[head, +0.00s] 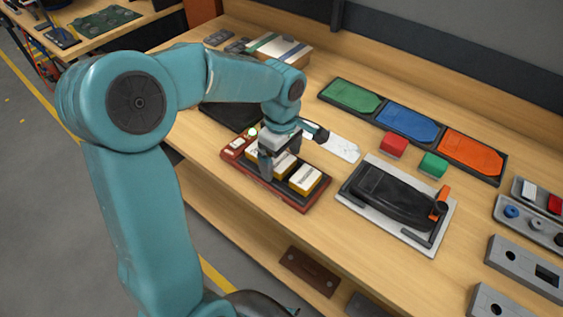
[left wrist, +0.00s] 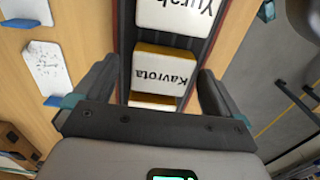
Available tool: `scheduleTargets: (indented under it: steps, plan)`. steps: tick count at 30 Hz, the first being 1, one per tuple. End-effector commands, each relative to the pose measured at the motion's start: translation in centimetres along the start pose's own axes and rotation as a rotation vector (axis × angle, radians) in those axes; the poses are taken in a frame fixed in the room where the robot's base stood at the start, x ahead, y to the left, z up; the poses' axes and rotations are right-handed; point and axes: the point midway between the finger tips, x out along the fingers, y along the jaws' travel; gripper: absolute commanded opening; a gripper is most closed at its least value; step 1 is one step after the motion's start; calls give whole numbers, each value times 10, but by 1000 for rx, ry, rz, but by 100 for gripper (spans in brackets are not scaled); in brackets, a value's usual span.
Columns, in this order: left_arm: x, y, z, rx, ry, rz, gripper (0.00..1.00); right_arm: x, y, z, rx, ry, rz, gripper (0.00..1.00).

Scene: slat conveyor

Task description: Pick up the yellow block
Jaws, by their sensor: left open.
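No plain yellow block shows. Several blocks with white lettered tops and yellow sides stand in a row in the dark red-edged slat conveyor (head: 292,200). The front block (head: 305,179) is in clear view in the head view. The middle block (head: 284,166) is partly behind my left gripper (head: 280,162). In the left wrist view, a block lettered "Kavrota" (left wrist: 165,68) lies between and ahead of the open fingers, with another lettered block (left wrist: 180,15) beyond it and a third partly hidden by the gripper body. The left gripper is low over the row, holding nothing. My right gripper is not visible.
A red block (head: 394,145) and a green block (head: 433,164) sit on the bench before a tray of green, blue and orange pads (head: 408,122). A black device on a grey plate (head: 397,199) stands right of the conveyor. Grey control boxes (head: 527,267) line the right edge.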

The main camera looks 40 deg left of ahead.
Motion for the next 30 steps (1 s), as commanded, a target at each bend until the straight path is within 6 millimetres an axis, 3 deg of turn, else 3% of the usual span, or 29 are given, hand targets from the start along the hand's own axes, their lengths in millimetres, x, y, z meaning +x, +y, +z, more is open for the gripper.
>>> scheduleTargets:
  steps: [9, 14, 15, 25, 30]
  plan:
    - [8, 1, 0, 0, 0, 0, 98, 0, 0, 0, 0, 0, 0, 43]
    - [8, 1, 0, 0, 0, 1, 46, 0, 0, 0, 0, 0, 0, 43]
    - [8, 1, 0, 0, 0, 1, 42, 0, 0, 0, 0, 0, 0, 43]
    - [5, 1, 0, 0, 0, 3, 42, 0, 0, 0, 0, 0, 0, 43]
    - [-15, 2, 0, 0, 0, 5, 42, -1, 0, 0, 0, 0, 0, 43]
